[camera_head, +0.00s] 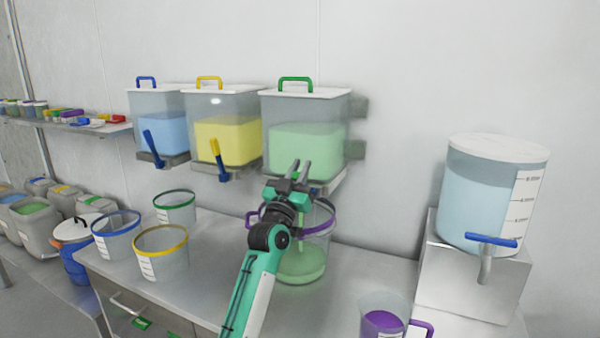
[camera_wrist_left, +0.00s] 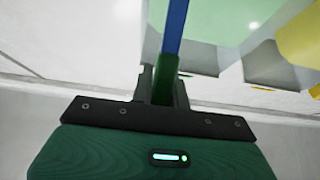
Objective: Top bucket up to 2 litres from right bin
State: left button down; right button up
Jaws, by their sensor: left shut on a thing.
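The right bin (camera_head: 306,140) is a clear wall-mounted container with a green handle on its lid and pale green contents. A clear bucket (camera_head: 318,247) with a purple rim stands on the bench below it, partly hidden by my left arm, with pale green contents in its lower part. Its scale is not readable. My left gripper (camera_head: 298,169) is at the bin's lower front. In the left wrist view it is shut on the green-gripped end of a blue lever (camera_wrist_left: 174,35). The lever is hidden in the head view. My right gripper is not in view.
Blue (camera_head: 162,132) and yellow (camera_head: 225,140) bins hang to the left. Empty-looking buckets with green (camera_head: 175,210), blue (camera_head: 117,240) and yellow (camera_head: 162,258) rims stand on the bench.

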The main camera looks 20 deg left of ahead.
pick_arm(q)
jog(key=c, duration=1.4)
grip_release()
jog(key=shift+o, duration=0.2)
